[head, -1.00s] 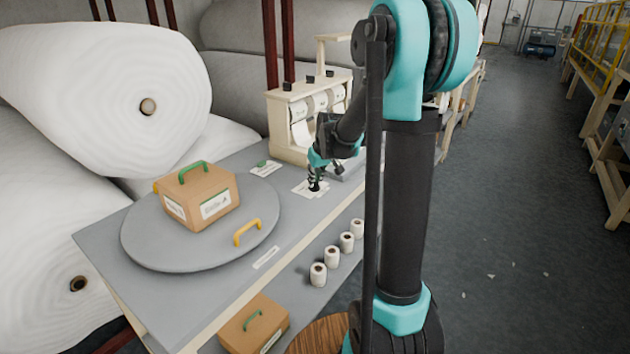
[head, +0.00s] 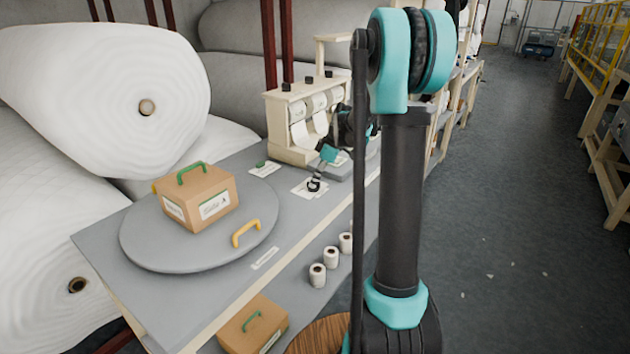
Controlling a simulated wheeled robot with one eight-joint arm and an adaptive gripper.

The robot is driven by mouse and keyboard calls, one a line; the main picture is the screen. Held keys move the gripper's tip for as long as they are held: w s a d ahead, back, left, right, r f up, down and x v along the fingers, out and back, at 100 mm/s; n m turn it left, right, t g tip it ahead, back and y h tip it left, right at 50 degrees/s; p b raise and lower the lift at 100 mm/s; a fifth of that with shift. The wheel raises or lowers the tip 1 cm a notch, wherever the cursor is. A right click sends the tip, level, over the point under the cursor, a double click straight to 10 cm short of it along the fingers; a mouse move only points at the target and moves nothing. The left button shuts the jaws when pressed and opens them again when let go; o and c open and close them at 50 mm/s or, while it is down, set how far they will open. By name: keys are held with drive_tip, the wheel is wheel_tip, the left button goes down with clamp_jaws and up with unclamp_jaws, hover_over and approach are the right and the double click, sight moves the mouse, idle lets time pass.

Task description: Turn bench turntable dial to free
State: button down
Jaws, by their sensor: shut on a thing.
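My gripper (head: 315,185) is small in the head view, low over a white label plate (head: 303,191) on the grey bench, right of the turntable. It is shut on a small dark thing at that plate, which looks like the dial; the fingers mostly hide it and its setting cannot be read. The round grey turntable (head: 160,250) lies on the bench with a yellow handle (head: 246,233) at its front right. A cardboard box (head: 195,205) with a green handle stands on it.
A cream dispenser rack (head: 285,130) stands behind my gripper. A second white plate with a green knob (head: 263,168) lies nearby. Another box (head: 254,325) sits below. Big white rolls (head: 110,85) fill the left.

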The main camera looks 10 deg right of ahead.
drive_tip(key=shift+w+n+g, duration=0.1)
drive_tip(key=shift+n+g, duration=0.4)
drive_tip(key=shift+n, duration=0.8)
drive_tip(key=c, duration=1.6)
unclamp_jaws()
drive_tip(key=v, duration=1.2)
drive_tip(key=shift+d, duration=0.1)
drive_tip(key=s+f+m+t+h, duration=0.1)
drive_tip(key=s+f+m, duration=0.4)
drive_tip(key=s, duration=0.5)
drive_tip(key=s+f+m+t+h, duration=0.1)
drive_tip(key=s+f+m+h, duration=0.1)
drive_tip(key=s+f+m, duration=0.4)
drive_tip(key=s+a+f+m+t+h, duration=0.1)
drive_tip(key=s+f+m, duration=0.4)
drive_tip(key=s, duration=0.9)
drive_tip(key=shift+s+a+f+m+t, duration=0.1)
drive_tip(key=shift+f+m+t, duration=0.1)
drive_tip(key=shift+f, duration=0.2)
drive_tip(key=shift+s+f+m+t, duration=0.15)
drive_tip(key=shift+f+m+t, duration=0.05)
drive_tip(key=shift+f, duration=0.2)
